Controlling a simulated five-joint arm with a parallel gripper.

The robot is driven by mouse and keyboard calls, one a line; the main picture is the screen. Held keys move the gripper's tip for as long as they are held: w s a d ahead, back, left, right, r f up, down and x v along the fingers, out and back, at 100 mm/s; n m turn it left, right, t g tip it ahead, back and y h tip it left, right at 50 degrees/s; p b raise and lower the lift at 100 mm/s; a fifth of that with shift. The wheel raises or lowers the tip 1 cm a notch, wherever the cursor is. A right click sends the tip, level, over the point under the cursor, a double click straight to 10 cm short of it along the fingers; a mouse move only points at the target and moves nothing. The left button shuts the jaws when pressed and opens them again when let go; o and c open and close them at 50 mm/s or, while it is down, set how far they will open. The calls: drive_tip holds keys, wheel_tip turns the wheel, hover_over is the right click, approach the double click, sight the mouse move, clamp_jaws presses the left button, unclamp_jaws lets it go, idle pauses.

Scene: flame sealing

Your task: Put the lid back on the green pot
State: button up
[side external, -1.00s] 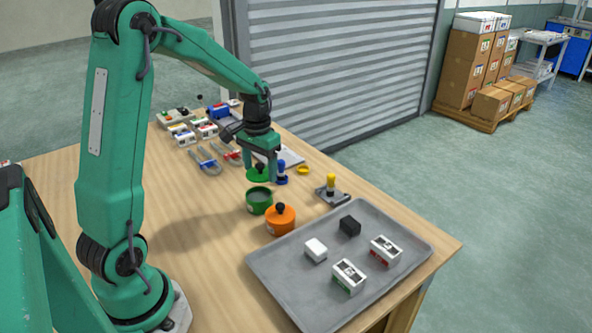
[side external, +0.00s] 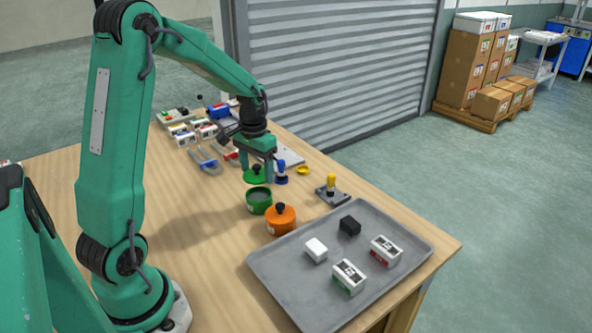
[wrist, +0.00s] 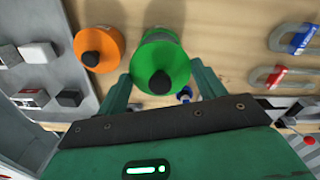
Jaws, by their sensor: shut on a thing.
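The green lid (side external: 254,177) has a black knob and sits between the fingers of my gripper (side external: 258,172). In the wrist view the fingers are shut on opposite sides of the lid (wrist: 178,62), with the knob between them. The green pot (side external: 259,203) stands open on the table, just in front of the lid in the side view. The lid is apart from the pot there. In the wrist view the lid hides most of the pot, and only a green edge shows beyond it. How high the lid is above the table is hard to tell.
An orange pot (side external: 281,220) with a black-knobbed lid stands close to the green pot. A grey tray (side external: 290,290) with several small blocks lies at the front right. A blue-handled item (side external: 281,174) stands right beside the lid. A yellow-handled stamp (side external: 331,188) stands further right.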

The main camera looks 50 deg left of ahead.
drive_tip(key=shift+f, duration=2.45)
drive_tip(key=shift+f, duration=0.15)
idle(0.6)
drive_tip(key=o, duration=1.2)
drive_tip(key=shift+c, duration=0.2)
drive_tip(key=shift+r, duration=3.5)
clamp_jaws()
